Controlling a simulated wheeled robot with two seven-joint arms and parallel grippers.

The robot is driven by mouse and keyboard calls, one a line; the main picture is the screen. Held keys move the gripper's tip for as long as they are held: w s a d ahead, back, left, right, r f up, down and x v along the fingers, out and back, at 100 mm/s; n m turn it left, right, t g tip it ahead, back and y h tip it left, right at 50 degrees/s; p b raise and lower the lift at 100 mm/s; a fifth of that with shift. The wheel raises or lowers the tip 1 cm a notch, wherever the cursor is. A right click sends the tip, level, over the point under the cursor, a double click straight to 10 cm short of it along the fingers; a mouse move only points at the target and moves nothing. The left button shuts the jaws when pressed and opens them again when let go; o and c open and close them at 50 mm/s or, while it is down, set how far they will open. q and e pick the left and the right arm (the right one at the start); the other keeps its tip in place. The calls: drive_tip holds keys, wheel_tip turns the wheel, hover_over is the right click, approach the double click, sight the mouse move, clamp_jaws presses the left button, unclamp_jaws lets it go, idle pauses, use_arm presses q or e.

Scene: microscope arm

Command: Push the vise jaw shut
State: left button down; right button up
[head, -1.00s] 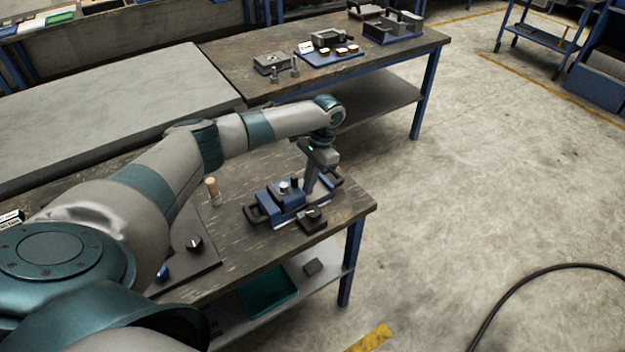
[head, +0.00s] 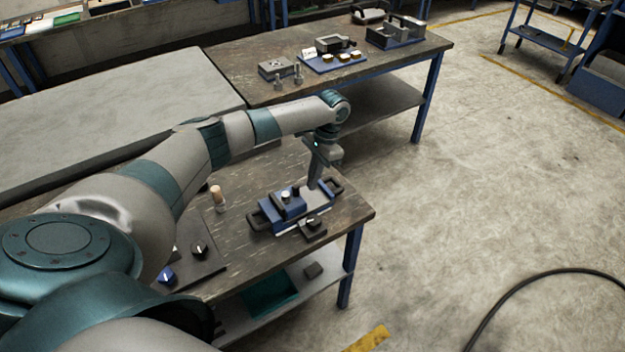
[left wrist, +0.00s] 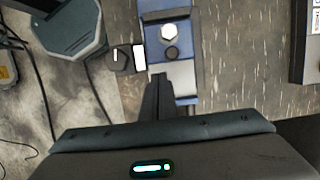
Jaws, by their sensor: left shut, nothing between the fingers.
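The blue vise (head: 268,213) sits on the near workbench, with black handles at both ends. Its blue block, with a bright round top piece and a dark knob, stands near the middle of the pale bed; the left wrist view shows this blue block (left wrist: 155,33) too. My left gripper (head: 314,186) points down over the right part of the vise, beside the block. In the left wrist view its shut, empty fingers (left wrist: 160,84) lie over the bed just below the block. I cannot tell whether they touch it. My right gripper is out of view.
A small black part (head: 313,229) lies at the vise's near side. A wooden-topped peg (head: 217,198) and a dark board (head: 205,263) with knobs are to the left. The bench's right end (head: 352,213) is bare. A second bench (head: 240,58) stands behind.

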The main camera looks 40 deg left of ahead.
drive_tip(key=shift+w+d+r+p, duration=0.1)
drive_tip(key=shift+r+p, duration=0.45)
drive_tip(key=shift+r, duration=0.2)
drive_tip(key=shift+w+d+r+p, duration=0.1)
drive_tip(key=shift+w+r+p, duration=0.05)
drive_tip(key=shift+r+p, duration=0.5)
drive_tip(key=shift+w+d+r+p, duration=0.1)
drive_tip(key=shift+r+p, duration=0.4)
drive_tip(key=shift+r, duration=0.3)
